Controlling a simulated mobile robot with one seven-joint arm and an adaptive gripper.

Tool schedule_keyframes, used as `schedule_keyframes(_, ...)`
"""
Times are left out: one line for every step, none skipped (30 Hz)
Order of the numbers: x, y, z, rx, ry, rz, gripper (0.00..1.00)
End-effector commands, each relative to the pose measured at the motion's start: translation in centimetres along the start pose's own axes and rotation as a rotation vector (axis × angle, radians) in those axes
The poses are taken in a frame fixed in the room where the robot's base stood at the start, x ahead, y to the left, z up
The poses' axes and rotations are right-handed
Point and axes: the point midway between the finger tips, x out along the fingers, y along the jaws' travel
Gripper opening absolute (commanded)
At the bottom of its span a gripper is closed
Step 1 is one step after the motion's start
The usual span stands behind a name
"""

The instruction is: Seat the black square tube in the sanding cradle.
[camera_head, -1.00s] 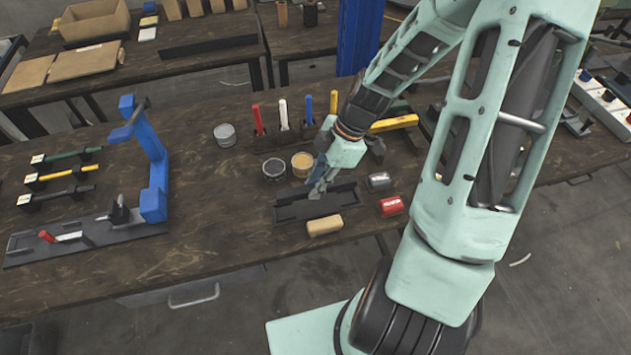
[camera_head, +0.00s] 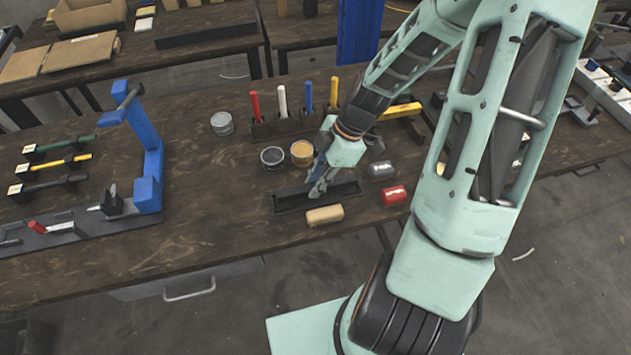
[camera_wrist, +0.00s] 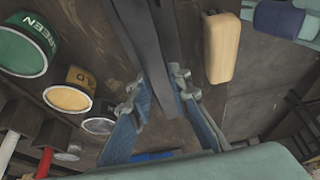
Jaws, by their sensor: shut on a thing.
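The sanding cradle appears as a long dark trough (camera_head: 345,191) on the bench, behind a tan block. My gripper (camera_head: 317,191) points down at the trough's middle. In the wrist view a dark straight bar (camera_wrist: 146,45), which looks like the black square tube, runs away from between the fingers (camera_wrist: 160,108). The fingers are shut on it. A second dark strip lies alongside the bar in that view. Dark tube and dark trough blend together, so I cannot tell whether the tube touches the trough floor.
The tan block (camera_head: 325,214) lies just in front of the trough. Red (camera_head: 394,195) and grey (camera_head: 381,170) blocks lie to its right. Open cans (camera_head: 302,153) and a rack of coloured handles (camera_head: 308,122) stand behind. A blue press (camera_head: 148,165) stands left, near several bars on rests (camera_head: 60,163).

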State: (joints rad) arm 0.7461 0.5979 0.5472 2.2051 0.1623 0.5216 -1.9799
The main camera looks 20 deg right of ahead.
Motion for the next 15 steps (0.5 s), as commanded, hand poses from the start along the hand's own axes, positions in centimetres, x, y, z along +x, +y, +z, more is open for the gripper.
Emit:
schedule_keyframes(0.12, 0.0, 0.04, 0.0, 0.0, 0.0, 0.0)
schedule_keyframes(0.18, 0.0, 0.07, 0.0, 0.0, 0.0, 0.0)
schedule_keyframes(0.26, 0.0, 0.1, 0.0, 0.0, 0.0, 0.0)
schedule_keyframes(0.32, 0.0, 0.13, 0.0, 0.0, 0.0, 0.0)
schedule_keyframes(0.38, 0.0, 0.15, 0.0, 0.0, 0.0, 0.0)
schedule_keyframes(0.45, 0.0, 0.18, 0.0, 0.0, 0.0, 0.0)
schedule_keyframes(0.51, 0.0, 0.2, 0.0, 0.0, 0.0, 0.0)
schedule_keyframes(0.57, 0.0, 0.22, 0.0, 0.0, 0.0, 0.0)
schedule_keyframes(0.64, 0.0, 0.26, 0.0, 0.0, 0.0, 0.0)
schedule_keyframes(0.7, 0.0, 0.28, 0.0, 0.0, 0.0, 0.0)
schedule_keyframes(0.75, 0.0, 0.3, 0.0, 0.0, 0.0, 0.0)
schedule_keyframes(0.82, 0.0, 0.33, 0.0, 0.0, 0.0, 0.0)
schedule_keyframes(0.88, 0.0, 0.35, 0.0, 0.0, 0.0, 0.0)
schedule_keyframes(0.93, 0.0, 0.37, 0.0, 0.0, 0.0, 0.0)
schedule_keyframes(1.01, 0.0, 0.4, 0.0, 0.0, 0.0, 0.0)
